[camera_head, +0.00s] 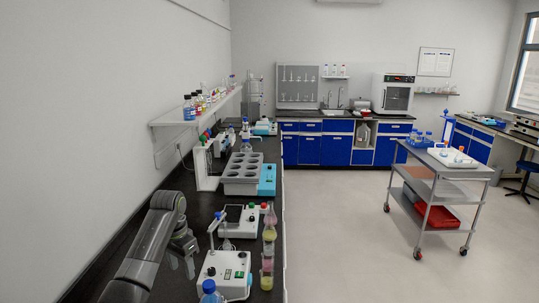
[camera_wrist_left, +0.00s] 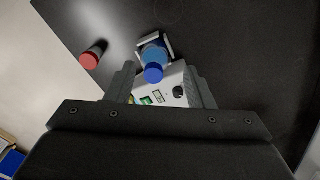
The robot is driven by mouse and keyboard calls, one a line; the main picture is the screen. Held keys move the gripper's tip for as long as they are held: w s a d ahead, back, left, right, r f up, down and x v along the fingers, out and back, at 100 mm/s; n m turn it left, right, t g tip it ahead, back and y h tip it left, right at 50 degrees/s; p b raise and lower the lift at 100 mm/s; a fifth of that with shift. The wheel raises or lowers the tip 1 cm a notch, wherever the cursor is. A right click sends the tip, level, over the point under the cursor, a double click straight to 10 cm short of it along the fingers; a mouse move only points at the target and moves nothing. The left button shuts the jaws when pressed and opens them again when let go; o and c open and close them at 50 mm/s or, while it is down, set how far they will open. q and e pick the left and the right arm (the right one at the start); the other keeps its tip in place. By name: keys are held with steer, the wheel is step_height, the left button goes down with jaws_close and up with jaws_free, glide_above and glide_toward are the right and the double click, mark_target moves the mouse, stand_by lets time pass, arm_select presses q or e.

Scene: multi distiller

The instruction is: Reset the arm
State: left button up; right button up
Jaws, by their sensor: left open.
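My left arm comes in from the lower left over the black bench. My left gripper (camera_head: 190,268) points down beside a white device (camera_head: 222,272) with a small display. In the left wrist view the gripper (camera_wrist_left: 162,72) is open, its two fingers apart with nothing held. A blue-capped bottle (camera_wrist_left: 153,62) shows beyond and between the fingertips, near the white device (camera_wrist_left: 160,92). I cannot tell how far below the fingers it is. A blue-capped bottle (camera_head: 209,290) also shows at the bottom of the head view. My right gripper is not in view.
A red-capped item (camera_wrist_left: 91,57) sits near the bench edge. Behind are another white device (camera_head: 249,221), a grey multi-well unit (camera_head: 241,174) and a wall shelf of bottles (camera_head: 195,106).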

arm_select(q)
steer(key=s+a+f+n+t, duration=0.1)
steer(key=s+a+f+n, duration=0.25)
steer(key=s+f, duration=1.4)
steer(key=s+a+r+n+t+y, duration=0.1)
steer(key=s+a+r+n, duration=0.1)
steer(key=s, duration=1.1)
steer(key=s+a+r+n+t+y, duration=0.1)
steer(key=s+r, duration=0.1)
steer(key=s, duration=1.1)
step_height(320, 180, down, 29)
steer(key=a+g+b, duration=0.1)
steer(key=a+b, duration=0.1)
steer(key=b, duration=0.3)
steer(key=s+f+b, duration=0.2)
steer(key=s+f, duration=0.6)
steer(key=f, duration=0.3)
steer(key=s+d+f+g+b, duration=0.1)
steer(key=s+f+b, duration=0.2)
steer(key=s+f, duration=0.5)
step_height(320, 180, down, 3)
steer(key=shift+d+r+h, duration=0.15)
steer(key=shift+d+h, duration=0.05)
steer(key=shift+h, duration=0.2)
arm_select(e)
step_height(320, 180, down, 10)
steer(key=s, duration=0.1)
